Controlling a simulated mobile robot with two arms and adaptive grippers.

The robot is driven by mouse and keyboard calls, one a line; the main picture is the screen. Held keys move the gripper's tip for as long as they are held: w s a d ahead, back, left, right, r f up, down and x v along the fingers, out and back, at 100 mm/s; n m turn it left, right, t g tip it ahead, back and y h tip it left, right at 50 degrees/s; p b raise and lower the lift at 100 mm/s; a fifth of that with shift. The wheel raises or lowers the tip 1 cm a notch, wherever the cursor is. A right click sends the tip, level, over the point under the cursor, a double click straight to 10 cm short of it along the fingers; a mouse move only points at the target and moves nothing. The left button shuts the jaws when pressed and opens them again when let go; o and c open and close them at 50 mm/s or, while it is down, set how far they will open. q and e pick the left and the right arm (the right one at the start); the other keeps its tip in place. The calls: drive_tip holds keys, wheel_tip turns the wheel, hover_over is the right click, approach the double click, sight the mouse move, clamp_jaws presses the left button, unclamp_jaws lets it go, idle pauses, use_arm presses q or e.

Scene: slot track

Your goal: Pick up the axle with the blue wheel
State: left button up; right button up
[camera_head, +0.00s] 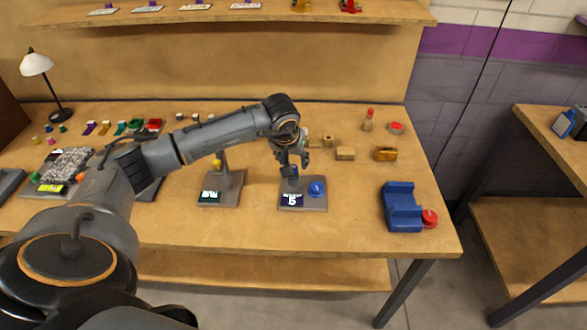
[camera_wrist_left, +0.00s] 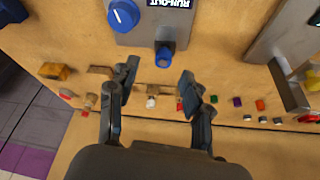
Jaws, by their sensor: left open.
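My left gripper (camera_head: 294,162) is open and points down above the back of a grey stand (camera_head: 310,206) on the table. A blue round piece on a short grey shaft, which looks like the axle with the blue wheel (camera_wrist_left: 164,57), stands at that stand's edge in the left wrist view. It lies just beyond and between the open fingertips (camera_wrist_left: 159,76), with no visible contact. In the head view the gripper partly hides it. The stand also carries a larger blue knob (camera_head: 317,187) and a dark label (camera_head: 291,200). My right gripper is not in view.
Another grey stand (camera_head: 222,188) with a label and a yellow part is to the left. Small wooden blocks (camera_head: 345,153) lie behind. The front table strip is clear.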

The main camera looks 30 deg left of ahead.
sight(293, 166)
use_arm(q)
drive_tip(key=x, duration=0.1)
drive_tip(key=p+x, duration=0.1)
drive_tip(key=x, duration=0.1)
drive_tip(key=p+x, duration=0.1)
drive_tip(key=x, duration=0.1)
drive_tip(key=shift+a+r, duration=0.1)
drive_tip(key=shift+a, duration=0.25)
drive_tip(key=shift+w+f, duration=0.15)
drive_tip(key=shift+f, duration=0.1)
clamp_jaws()
